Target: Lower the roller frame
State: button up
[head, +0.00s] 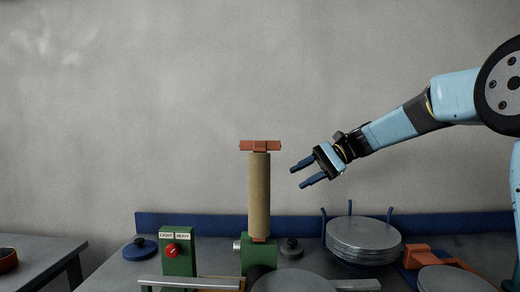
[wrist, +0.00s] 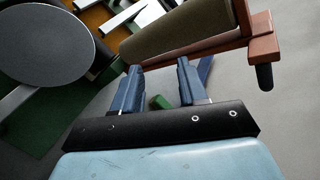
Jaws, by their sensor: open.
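The roller frame stands upright in the middle of the head view, with a tan roller (head: 259,198) and an orange-brown crosspiece (head: 260,146) on top. Its foot meets a green block (head: 258,254). My gripper (head: 301,175) is open and empty, to the right of the roller's upper part and apart from it in the head view. In the wrist view my two blue fingers (wrist: 158,75) point toward the roller (wrist: 180,25), with the brown frame end (wrist: 263,48) and its dark peg at the upper right. The frame's lower end is partly hidden there.
A green box with a red knob (head: 172,250) and LIGHT and HEAVY labels stands left of the frame. Grey discs (head: 363,234) are stacked in a blue rack at the right. A round grey plate (head: 293,281) lies in front. A blue ledge (head: 460,222) runs behind.

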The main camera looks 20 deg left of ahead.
jog(key=w+a+r+g+y, duration=0.25)
jog(key=w+g+y, duration=0.35)
jog(key=w, duration=0.8)
jog(key=x, duration=1.3)
jog(key=shift+a+r, duration=0.2)
jog(key=shift+a, duration=0.15)
jog(key=shift+c, duration=0.2)
grip_shut()
